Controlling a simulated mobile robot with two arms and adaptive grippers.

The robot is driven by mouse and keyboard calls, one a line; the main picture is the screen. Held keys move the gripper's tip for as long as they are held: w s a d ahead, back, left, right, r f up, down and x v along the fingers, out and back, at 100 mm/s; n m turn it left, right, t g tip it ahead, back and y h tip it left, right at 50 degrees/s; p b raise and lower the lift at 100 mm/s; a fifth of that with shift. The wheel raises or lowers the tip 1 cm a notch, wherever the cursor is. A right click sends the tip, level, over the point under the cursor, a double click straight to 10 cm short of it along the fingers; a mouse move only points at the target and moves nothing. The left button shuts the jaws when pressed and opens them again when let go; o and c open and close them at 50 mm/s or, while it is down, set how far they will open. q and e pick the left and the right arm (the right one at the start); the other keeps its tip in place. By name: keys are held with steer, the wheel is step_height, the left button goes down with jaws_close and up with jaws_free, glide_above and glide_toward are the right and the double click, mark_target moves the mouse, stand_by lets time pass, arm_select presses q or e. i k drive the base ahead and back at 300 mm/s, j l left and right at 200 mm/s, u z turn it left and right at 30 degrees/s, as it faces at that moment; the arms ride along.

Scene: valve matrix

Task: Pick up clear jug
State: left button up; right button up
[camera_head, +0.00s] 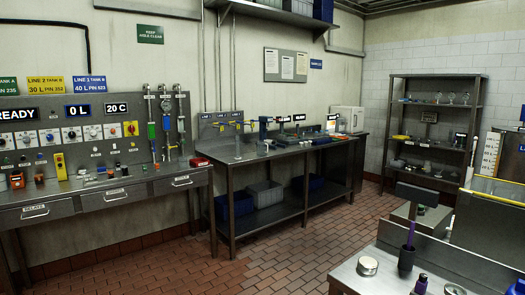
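I cannot pick out a clear jug with certainty. A slim, pale, see-through upright shape (238,148) stands at the left end of the middle steel bench (285,152), below the yellow-handled taps; it is too small to tell whether it is a jug. Small clear glass-like pieces (452,98) stand on the upper level of the dark shelf rack (425,110) at the back right. Neither of my grippers shows in the head view.
A control panel (60,120) with a drawer bench (100,198) stands at left. Blue and grey bins (265,192) sit under the middle bench. A near counter (345,275) at lower right holds a round tin (367,266) and a dark cup (406,259). Red tiled floor between is clear.

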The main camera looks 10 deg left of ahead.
mark_target(261, 145)
steer(key=i+j+u, duration=0.3)
steer(key=i+u, duration=0.65)
steer(key=i, duration=0.25)
steer(key=i+l+u, duration=0.1)
steer(key=i+u, duration=0.4)
steer(key=i+z, duration=0.3)
steer(key=i, duration=0.25)
steer(key=i+z, duration=0.25)
steer(key=i, duration=0.3)
steer(key=i+j+z, duration=0.3)
steer(key=i, duration=0.2)
